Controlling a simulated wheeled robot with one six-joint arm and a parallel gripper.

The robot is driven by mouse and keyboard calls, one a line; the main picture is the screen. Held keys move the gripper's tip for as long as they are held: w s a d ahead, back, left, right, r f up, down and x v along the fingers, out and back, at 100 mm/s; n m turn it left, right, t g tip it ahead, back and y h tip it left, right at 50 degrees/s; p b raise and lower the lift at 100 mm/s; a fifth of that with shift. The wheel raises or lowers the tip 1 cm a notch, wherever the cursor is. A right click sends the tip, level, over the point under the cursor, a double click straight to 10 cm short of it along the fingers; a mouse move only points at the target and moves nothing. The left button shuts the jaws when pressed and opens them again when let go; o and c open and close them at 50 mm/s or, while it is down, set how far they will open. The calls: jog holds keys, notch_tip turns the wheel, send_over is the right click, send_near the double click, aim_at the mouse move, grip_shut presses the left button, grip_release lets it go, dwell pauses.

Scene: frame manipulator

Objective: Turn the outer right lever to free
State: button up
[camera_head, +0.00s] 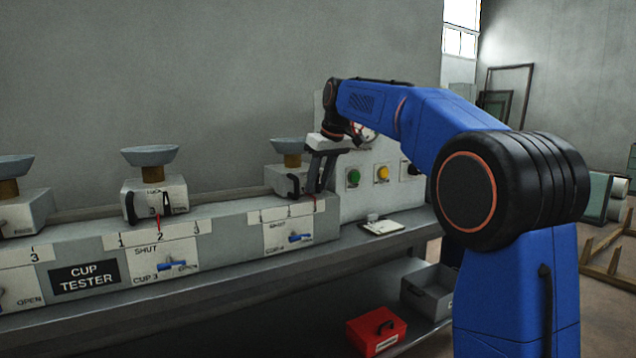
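The cup tester (220,232) is a long grey bench unit with several cup carriages on top. The right carriage (279,174) bears a grey cup (289,146) and has a dark, curved lever (293,186) on its front. My gripper (320,189) points down at the right side of this carriage, just right of the lever. The gripper covers part of the carriage, so its lettering and other parts are hidden. I cannot tell whether the fingers touch anything or how far apart they are.
The middle carriage (147,192) has a dark lever too. Blue shut/open handles (300,238) line the front. A panel with a green button (353,177) and a yellow button (383,174) stands behind my arm. A red box (376,330) sits below the bench.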

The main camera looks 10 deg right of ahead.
grip_shut()
jog(key=shift+d+y, duration=0.1)
jog(key=shift+y, duration=0.2)
jog(key=shift+d+y, duration=0.1)
jog(key=shift+y, duration=0.3)
jog(key=m+g+y, duration=0.1)
jog(key=y, duration=0.3)
jog(key=shift+w+d, duration=0.1)
jog(key=shift+d, duration=0.05)
jog(key=y, duration=0.2)
jog(key=m+y, duration=0.1)
jog(key=y, duration=0.1)
jog(key=g+y, duration=0.1)
jog(key=y, duration=0.1)
jog(key=shift+d+f+m, duration=0.15)
jog(key=shift+f+m, duration=0.1)
jog(key=shift+m, duration=0.15)
jog(key=y, duration=0.1)
jog(key=m+y, duration=0.1)
jog(key=y, duration=0.3)
jog(key=shift+f+m, duration=0.25)
jog(key=shift+m, duration=0.15)
